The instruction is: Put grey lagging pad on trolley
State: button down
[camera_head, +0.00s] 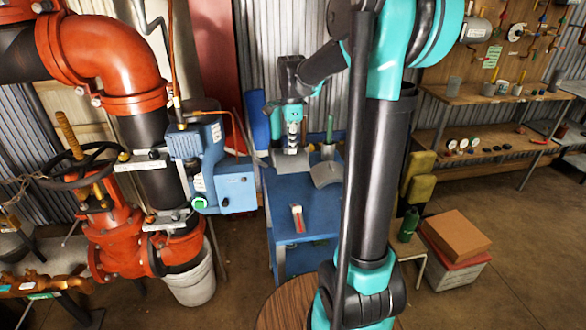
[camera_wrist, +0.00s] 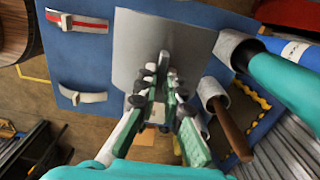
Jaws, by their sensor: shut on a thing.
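The grey lagging pad (camera_wrist: 165,35) shows in the wrist view as a flat grey sheet in front of the fingers, over the blue trolley. My gripper (camera_wrist: 160,85) is shut on its near edge. In the head view my gripper (camera_head: 292,140) points down above the far part of the blue trolley (camera_head: 305,260), with grey material (camera_head: 291,163) just below it. A curved grey piece (camera_head: 326,175) lies right of it; I cannot tell whether it is part of the pad. I cannot tell whether the pad touches the trolley top.
A strap with a red band (camera_head: 297,218) lies on the trolley; a plain white strap (camera_wrist: 82,95) lies near it. Cups with handles (camera_wrist: 210,90) stand along the trolley's far side. Red pipework (camera_head: 110,235) stands left. A round wooden top (camera_head: 278,310) is in front.

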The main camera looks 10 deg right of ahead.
notch_tip(320, 180, down, 9)
jog(key=shift+r, duration=0.1)
jog(key=c, duration=1.6)
grip_release()
jog(key=shift+c, duration=0.2)
notch_tip(320, 180, up, 12)
jog(key=shift+f, duration=0.1)
